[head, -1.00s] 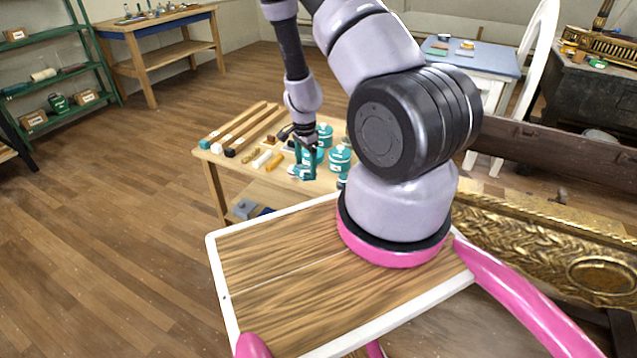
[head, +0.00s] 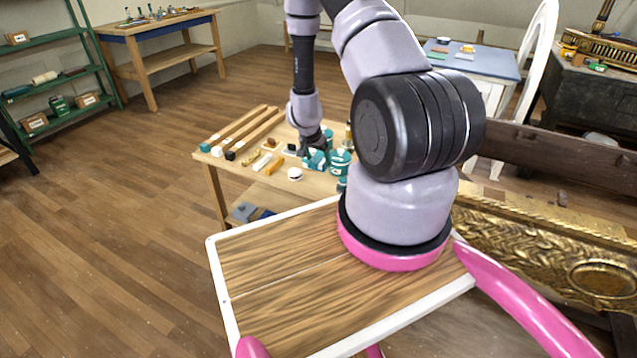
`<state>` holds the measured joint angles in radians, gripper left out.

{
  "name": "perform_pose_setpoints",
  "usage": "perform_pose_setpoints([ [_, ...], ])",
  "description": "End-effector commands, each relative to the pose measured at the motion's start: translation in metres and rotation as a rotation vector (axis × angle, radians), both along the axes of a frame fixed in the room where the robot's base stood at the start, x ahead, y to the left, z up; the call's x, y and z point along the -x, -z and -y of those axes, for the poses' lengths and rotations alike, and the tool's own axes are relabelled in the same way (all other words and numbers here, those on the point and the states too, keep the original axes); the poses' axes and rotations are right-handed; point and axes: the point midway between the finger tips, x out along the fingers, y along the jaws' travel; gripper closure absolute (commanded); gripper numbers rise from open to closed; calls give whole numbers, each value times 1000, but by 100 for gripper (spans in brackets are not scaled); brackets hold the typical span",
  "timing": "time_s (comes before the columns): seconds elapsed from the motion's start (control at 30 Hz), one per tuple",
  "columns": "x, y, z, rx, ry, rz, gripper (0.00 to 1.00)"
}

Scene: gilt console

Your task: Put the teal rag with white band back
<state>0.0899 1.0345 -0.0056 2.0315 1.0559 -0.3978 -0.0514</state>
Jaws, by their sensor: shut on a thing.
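My gripper (head: 315,149) is over the back right part of the small wooden workbench (head: 225,186), partly hidden by its own wrist. It is shut on a small teal thing with a pale patch (head: 314,160), which looks like the teal rag with white band. The rag's outline is too small to make out fully, and I cannot tell whether it touches the bench. Teal jars with white labels (head: 340,161) stand close on the right of it.
A small white round item (head: 295,174) sits at the bench's front edge. Long wooden bars (head: 240,131) lie on the left, with small yellow and dark pieces between. A gilt carved panel (head: 545,235) is at right. Green shelves (head: 60,115) stand far left; the left floor is clear.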

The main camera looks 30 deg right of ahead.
Motion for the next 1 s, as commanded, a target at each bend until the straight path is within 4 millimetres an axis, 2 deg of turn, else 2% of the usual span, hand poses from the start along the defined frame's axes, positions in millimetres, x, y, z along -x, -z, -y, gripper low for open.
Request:
perform_pose_setpoints([
  [0.03,2,12,1,-2,2,-4,61],
  [0.13,2,30,1,-2,2,-4,61],
  [0.33,1,49,0,-2,3,-3,61],
  [0.53,1,79,0,-2,4,-2,61],
  [0.63,1,85,0,-3,2,-1,61],
  [0.83,1,86,-1,-3,1,-2,61],
  [0.87,1,86,-1,-3,1,-2,5],
  [0.9,1,86,-1,-3,1,-2,0],
  [1.0,1,85,-1,-2,2,-2,0],
])
